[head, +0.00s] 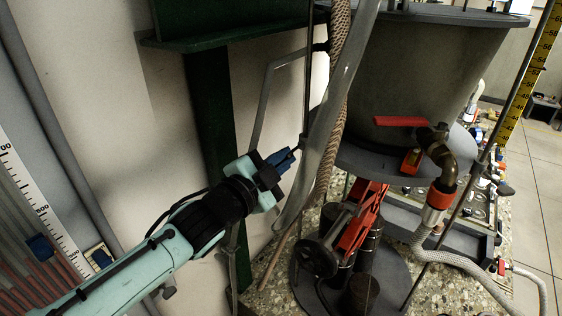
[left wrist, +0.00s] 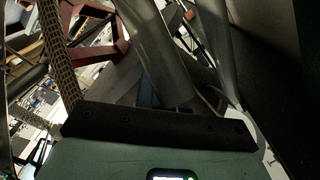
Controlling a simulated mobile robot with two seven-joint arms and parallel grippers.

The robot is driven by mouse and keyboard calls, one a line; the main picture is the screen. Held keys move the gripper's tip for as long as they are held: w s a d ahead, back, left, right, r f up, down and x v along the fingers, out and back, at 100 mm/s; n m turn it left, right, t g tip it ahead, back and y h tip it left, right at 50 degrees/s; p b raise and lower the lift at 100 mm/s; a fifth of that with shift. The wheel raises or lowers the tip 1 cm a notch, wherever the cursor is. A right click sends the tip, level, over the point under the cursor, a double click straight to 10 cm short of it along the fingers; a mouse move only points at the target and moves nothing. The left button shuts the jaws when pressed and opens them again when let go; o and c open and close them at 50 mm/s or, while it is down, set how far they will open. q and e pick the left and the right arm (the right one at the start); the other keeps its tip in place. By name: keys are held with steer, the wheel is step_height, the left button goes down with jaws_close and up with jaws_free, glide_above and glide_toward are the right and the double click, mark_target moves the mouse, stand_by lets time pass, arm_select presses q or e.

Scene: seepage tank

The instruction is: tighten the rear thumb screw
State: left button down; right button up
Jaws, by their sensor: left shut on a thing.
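My left gripper (head: 287,156), with blue fingers, reaches in from the left to the rear of the tank (head: 420,85). Its fingertips are shut at a small dark piece, which appears to be the rear thumb screw (head: 303,141), beside a thin upright rod. The screw is small and partly covered by the fingers, so its seating cannot be told. In the left wrist view, a bit of blue finger (left wrist: 147,97) shows beyond the black palm bar, and the screw itself cannot be made out. My right gripper is not in view.
A grey hose (head: 327,115) and a braided rope-like hose (head: 334,85) hang close to the right of the gripper. A green post (head: 208,110) stands behind it. A red jack-like frame (head: 362,215) is below the tank. A red-handled valve (head: 400,121) is at the right.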

arm_select(q)
steer(key=shift+m, duration=0.4)
steer(key=c, duration=1.2)
jaws_free()
steer(key=shift+c, duration=0.2)
steer(key=p+v, duration=0.2)
steer(key=v, duration=1.1)
steer(key=shift+p, duration=0.4)
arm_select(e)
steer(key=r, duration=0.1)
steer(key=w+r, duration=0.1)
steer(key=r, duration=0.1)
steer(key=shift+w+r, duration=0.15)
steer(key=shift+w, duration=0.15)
arm_select(q)
steer(key=shift+s+a, duration=0.15)
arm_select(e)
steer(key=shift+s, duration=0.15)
